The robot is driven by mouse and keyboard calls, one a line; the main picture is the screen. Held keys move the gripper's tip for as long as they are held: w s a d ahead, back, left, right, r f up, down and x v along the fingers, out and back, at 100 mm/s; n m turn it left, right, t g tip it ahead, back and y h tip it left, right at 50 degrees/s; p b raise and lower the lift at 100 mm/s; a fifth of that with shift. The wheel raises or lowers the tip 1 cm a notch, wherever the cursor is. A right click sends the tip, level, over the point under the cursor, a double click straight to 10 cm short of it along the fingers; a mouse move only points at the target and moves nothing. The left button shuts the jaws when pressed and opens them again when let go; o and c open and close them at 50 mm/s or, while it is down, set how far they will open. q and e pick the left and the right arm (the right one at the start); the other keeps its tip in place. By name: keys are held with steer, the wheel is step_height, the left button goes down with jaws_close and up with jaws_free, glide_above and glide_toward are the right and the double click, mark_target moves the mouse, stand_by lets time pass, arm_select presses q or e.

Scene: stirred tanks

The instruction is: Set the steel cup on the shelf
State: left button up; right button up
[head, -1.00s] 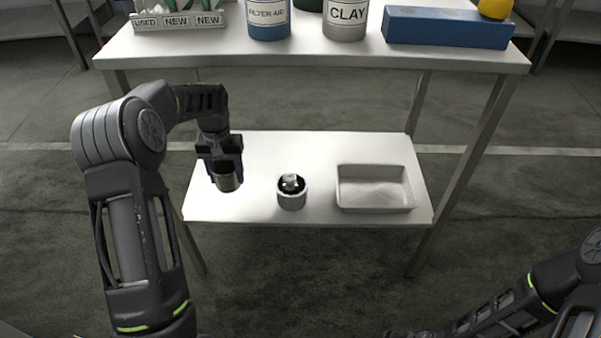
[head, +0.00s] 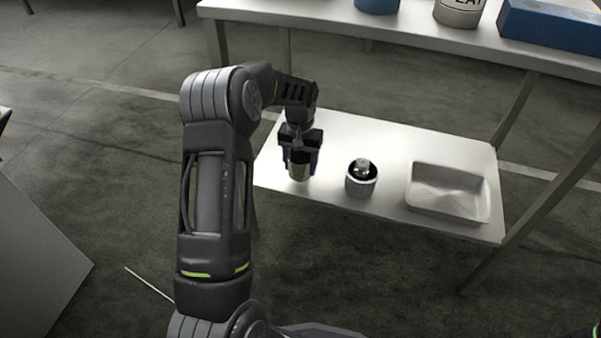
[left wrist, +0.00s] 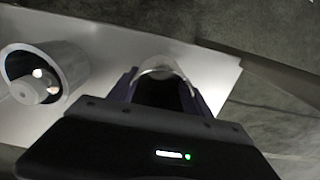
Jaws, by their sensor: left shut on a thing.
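The steel cup (head: 299,171) is in my left gripper (head: 300,160), whose fingers are shut on its sides. The cup is upright over the left end of the white lower shelf (head: 420,150); I cannot tell whether its base touches the shelf. In the left wrist view the cup's rim (left wrist: 160,73) shows between the fingers of my left gripper (left wrist: 163,90), with the shelf (left wrist: 110,40) behind. My right gripper is out of view.
A round grey pot (head: 361,180) with a dark inside and a pale thing in it stands right of the cup. It also shows in the left wrist view (left wrist: 75,65). A white tray (head: 447,215) is further right. Labelled containers (head: 458,12) and a blue box (head: 550,28) are on the upper table (head: 430,38).

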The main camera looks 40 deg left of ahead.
mark_target(300, 172)
arm_select(q)
steer(key=shift+f+b, duration=0.35)
steer(key=shift+f, duration=1.15)
steer(key=shift+f, duration=0.2)
steer(key=o, duration=1.4)
steer(key=shift+r, duration=0.1)
step_height(300, 172, up, 12)
steer(key=p, duration=0.4)
steer(key=shift+r, duration=0.1)
steer(key=shift+s, duration=0.1)
